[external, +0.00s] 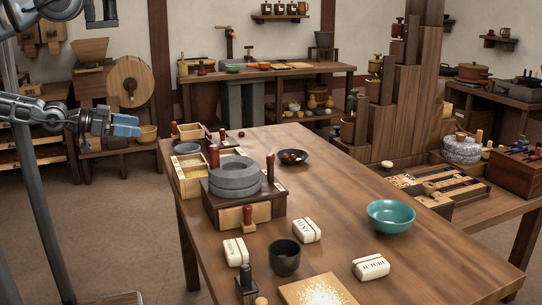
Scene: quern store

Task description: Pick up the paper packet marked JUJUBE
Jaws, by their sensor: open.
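The paper packet marked JUJUBE (370,267) is a small cream block with dark lettering on its face. It lies on the wooden table (335,185) near the front, right of the dark cup and below the teal bowl. Nothing covers it. Two similar cream packets lie to its left: one beside the dark cup (306,230) and one farther left (236,251), whose lettering I cannot read clearly. My gripper (128,126) is at the left, in the air beyond the table's left edge, far from the JUJUBE packet. It is open, with nothing seen in it.
A dark cup (285,257), a teal bowl (391,216), a board with pale grains (318,291) and a dark stamp-like tool (246,284) stand around the packets. A stone quern (235,178) on a drawer box stands behind. The table's middle right is clear.

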